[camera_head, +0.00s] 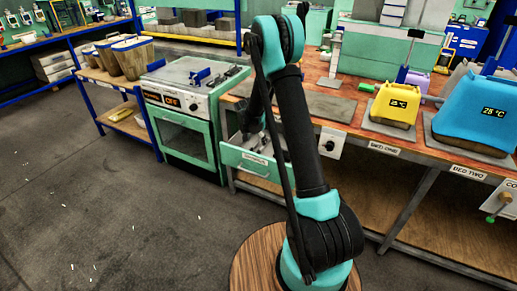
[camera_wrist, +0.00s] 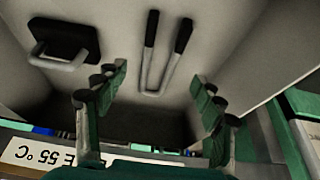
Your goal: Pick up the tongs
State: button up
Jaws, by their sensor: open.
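In the wrist view the tongs (camera_wrist: 147,68) lie on the floor of the open drawer (camera_wrist: 222,50). They form a narrow metal U with two black ends pointing away from my gripper and the bend nearer to it. My gripper (camera_wrist: 160,80) is open and empty, one green finger on each side of the bend, apart from the metal. How far above the tongs the fingers are is hard to tell. In the head view the drawer (camera_head: 246,160) is pulled out under the bench, and my arm hides much of its inside; the tongs cannot be made out there.
A black block with a metal handle (camera_wrist: 68,42) lies left of the tongs. The drawer walls and its labelled front (camera_wrist: 40,154) surround my gripper closely. Beside the drawer stands a green oven (camera_head: 185,125); yellow (camera_head: 393,103) and blue (camera_head: 475,112) presses stand on the bench.

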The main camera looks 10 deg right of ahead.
aim_at(259, 148)
jog(key=x, duration=0.5)
jog(key=c, duration=1.4)
jog(key=shift+o, duration=0.2)
